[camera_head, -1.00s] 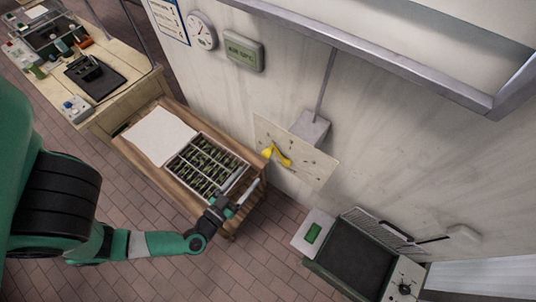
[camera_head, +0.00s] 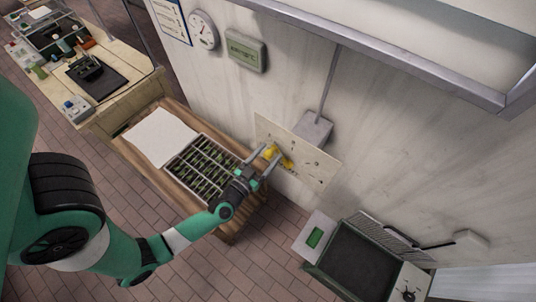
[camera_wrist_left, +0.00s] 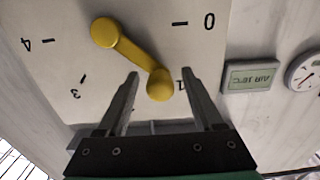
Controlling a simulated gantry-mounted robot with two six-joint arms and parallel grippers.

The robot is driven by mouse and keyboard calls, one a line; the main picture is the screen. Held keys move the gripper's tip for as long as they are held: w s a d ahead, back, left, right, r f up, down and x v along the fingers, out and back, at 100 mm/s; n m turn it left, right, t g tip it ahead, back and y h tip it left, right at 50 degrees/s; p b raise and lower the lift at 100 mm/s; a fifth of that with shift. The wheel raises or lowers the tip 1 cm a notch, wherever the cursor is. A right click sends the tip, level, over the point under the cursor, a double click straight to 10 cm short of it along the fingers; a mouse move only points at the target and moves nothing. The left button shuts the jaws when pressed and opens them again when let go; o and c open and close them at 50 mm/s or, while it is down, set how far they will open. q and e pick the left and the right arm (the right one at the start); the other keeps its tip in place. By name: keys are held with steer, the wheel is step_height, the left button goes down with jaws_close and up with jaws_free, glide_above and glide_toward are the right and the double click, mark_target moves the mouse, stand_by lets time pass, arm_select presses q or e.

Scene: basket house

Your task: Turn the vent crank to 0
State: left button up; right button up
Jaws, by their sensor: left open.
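The yellow vent crank (camera_head: 287,162) is on a pale dial plate (camera_head: 322,168) on the wall. In the left wrist view, the crank (camera_wrist_left: 128,51) runs from its hub at upper left to a round knob at lower right, close to the 1 mark. The 0 mark (camera_wrist_left: 209,20) is at the upper right of the plate. My left gripper (camera_wrist_left: 160,75) is open, with one finger on each side of the knob and visible gaps. In the head view, the left gripper (camera_head: 273,154) partly covers the crank. My right gripper is out of view.
A wooden table (camera_head: 228,229) with a sectioned tray (camera_head: 167,172) stands under my left forearm. A grey box (camera_head: 313,127) is above the plate, and an air display (camera_head: 245,50) is on the wall. A dark machine (camera_head: 358,262) stands at lower right.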

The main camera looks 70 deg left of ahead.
arm_select(q)
jaws_close()
stand_by(1.4)
